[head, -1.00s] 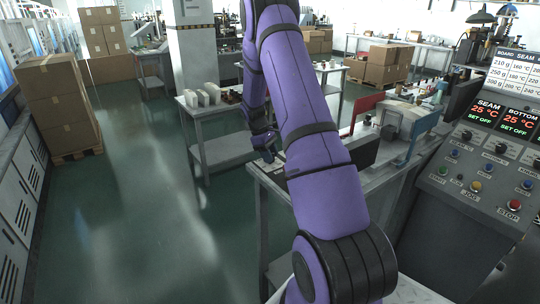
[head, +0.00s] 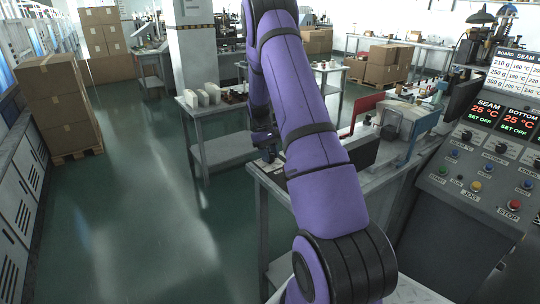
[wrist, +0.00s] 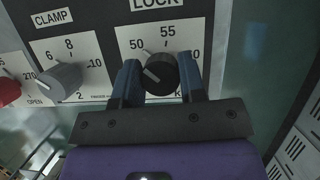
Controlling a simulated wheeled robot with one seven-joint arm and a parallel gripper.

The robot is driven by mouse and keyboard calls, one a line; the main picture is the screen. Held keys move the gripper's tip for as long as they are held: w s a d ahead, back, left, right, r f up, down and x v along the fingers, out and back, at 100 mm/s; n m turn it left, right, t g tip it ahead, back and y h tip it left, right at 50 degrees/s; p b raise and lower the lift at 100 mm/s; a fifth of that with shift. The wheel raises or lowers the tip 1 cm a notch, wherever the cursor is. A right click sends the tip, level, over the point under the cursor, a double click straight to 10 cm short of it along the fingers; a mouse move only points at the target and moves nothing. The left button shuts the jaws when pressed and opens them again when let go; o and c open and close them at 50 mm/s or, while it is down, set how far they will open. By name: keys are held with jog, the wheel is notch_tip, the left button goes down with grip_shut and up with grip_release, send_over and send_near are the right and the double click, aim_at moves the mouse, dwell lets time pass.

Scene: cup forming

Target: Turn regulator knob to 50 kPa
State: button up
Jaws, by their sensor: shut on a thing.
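In the wrist view the round black regulator knob (wrist: 161,76) sits on a white dial plate under a label reading LOCK. The figures 50 and 55 show above it; the right-hand figure is partly hidden, as is the unit text below. A pale line on the knob points up and left, toward the 50 side. My gripper (wrist: 159,62) is shut on the knob, with one blue finger on its left and one on its right. In the head view my gripper (head: 267,152) is small and dark beside the bench; the knob cannot be made out there.
Left of the regulator dial is a grey CLAMP knob (wrist: 60,78) on its own scale, with a red knob (wrist: 8,92) further left. In the head view a grey control console (head: 475,185) stands at the right. Open green floor (head: 140,220) lies at the left.

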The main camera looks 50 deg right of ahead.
jog(key=o, duration=0.9)
jog(key=v, duration=1)
jog(key=shift+w+r, duration=0.1)
jog(key=shift+r, duration=0.3)
